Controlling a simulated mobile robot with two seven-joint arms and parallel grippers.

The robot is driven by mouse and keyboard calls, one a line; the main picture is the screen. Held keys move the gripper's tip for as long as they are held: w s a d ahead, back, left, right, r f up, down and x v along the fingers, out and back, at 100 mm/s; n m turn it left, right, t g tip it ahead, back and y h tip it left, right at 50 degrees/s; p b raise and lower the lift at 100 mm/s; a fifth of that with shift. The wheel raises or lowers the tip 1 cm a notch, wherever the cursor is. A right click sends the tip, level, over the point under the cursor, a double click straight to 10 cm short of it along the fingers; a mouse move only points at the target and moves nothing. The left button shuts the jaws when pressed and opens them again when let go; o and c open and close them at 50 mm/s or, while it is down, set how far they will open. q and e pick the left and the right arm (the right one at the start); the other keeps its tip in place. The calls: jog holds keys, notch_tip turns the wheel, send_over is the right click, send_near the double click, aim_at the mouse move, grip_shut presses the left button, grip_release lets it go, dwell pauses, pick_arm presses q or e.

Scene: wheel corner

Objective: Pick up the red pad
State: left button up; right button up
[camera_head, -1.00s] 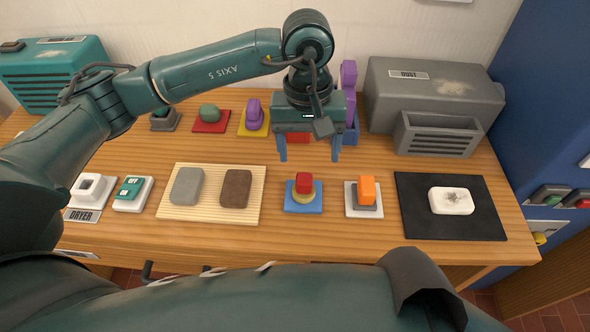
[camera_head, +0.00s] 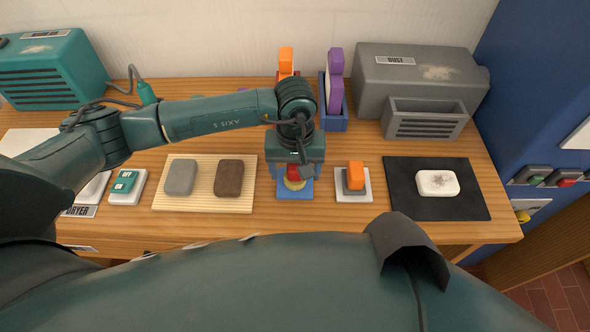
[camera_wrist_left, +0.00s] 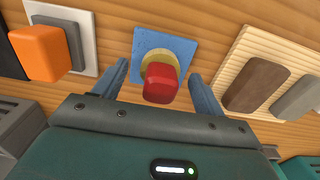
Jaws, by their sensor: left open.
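The red pad (camera_wrist_left: 160,84) sits on a yellow round piece (camera_wrist_left: 158,58) over a blue square base (camera_wrist_left: 178,43) on the table. In the head view the red pad (camera_head: 293,172) is partly hidden by my left gripper. My left gripper (camera_head: 293,182) is above the blue base, pointing down. In the wrist view its two fingers (camera_wrist_left: 158,82) are apart, one on each side of the red pad, with visible gaps. It holds nothing. My right gripper is not in view.
An orange pad on a grey block (camera_head: 355,178) stands close to the right on a white base. A wooden board (camera_head: 205,202) with a grey and a brown pad lies to the left. Farther right is a black mat (camera_head: 450,209) with a white pad. A grey dust box (camera_head: 425,80) stands behind.

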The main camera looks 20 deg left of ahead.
pick_arm(q)
jog(key=shift+f, duration=0.45)
jog(key=c, duration=1.1)
